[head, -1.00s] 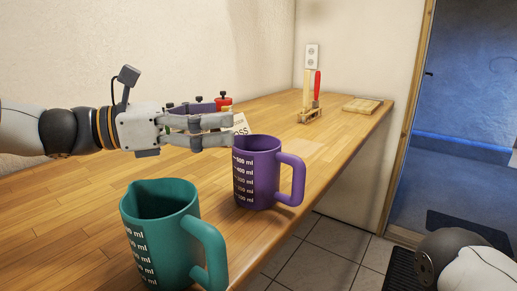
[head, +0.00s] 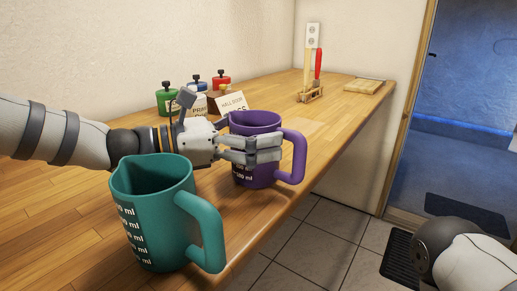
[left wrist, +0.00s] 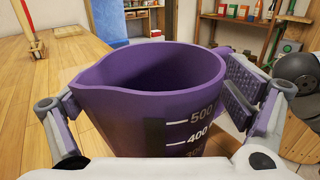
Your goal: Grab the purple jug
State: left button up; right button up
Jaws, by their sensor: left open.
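The purple jug (head: 264,178) stands upright on the wooden worktop near its front edge, its handle to the right in the head view. My left gripper (head: 262,146) is open at the jug, with its near fingers across the jug's front side and the others hidden behind it. In the left wrist view the jug (left wrist: 150,110) fills the space between the spread fingers, one set on each side of it. The right finger pad is close to the wall; I cannot tell whether it touches. My right gripper is out of view.
A teal jug (head: 155,220) stands in front, just below my left wrist. Green, blue and red-capped containers and a small sign (head: 231,103) stand behind. A wooden holder with a red-handled tool (head: 314,80) and a board (head: 363,87) lie further along the worktop (head: 60,225).

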pick_arm(q)
jog(key=shift+r, duration=0.1)
jog(key=c, duration=1.3)
jog(key=shift+c, duration=0.2)
